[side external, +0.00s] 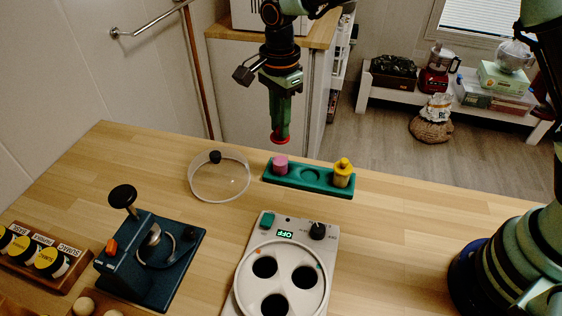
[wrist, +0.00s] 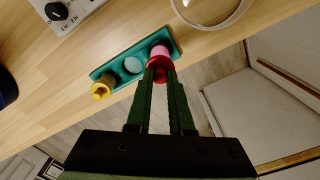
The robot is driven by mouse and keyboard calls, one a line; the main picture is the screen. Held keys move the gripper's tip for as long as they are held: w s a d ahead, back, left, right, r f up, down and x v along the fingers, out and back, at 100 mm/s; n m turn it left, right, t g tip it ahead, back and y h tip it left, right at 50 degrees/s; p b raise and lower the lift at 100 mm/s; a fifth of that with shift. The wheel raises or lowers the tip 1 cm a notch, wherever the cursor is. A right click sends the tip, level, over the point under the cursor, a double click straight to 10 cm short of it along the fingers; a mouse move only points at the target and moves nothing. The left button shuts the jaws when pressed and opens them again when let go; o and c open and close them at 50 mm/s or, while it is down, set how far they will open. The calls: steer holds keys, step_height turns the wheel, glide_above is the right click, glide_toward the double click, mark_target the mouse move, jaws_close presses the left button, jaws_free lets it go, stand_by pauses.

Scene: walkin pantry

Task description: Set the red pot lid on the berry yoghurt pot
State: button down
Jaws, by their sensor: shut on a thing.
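My gripper (side external: 280,127) points down and is shut on the red pot lid (side external: 280,139). It holds the lid in the air above the far table edge, apart from the pots. In the wrist view the lid (wrist: 160,69) sits between my fingertips and partly covers the pink pot (wrist: 159,51). The pink pot (side external: 280,166), likely the berry yoghurt pot, stands open-looking at the left end of a teal rack (side external: 297,180). A yellow pot (side external: 342,177) with a yellow knobbed lid stands at the right end. The middle round spot of the rack (wrist: 132,65) is empty.
A clear dome cover (side external: 222,181) with a black knob lies left of the rack. A white appliance (side external: 243,285) with three round wells and an "OFF" display stands in front. A dark blue press-like device (side external: 170,268) stands front left. Bare wood lies right of the rack.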

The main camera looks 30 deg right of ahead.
mark_target(280, 141)
steer(key=shift+f, duration=2.15)
steer(key=shift+f, duration=0.5)
stand_by(0.5)
steer(key=shift+c, duration=1.2)
jaws_free()
steer(key=shift+r, duration=0.1)
steer(key=shift+r, duration=3.4)
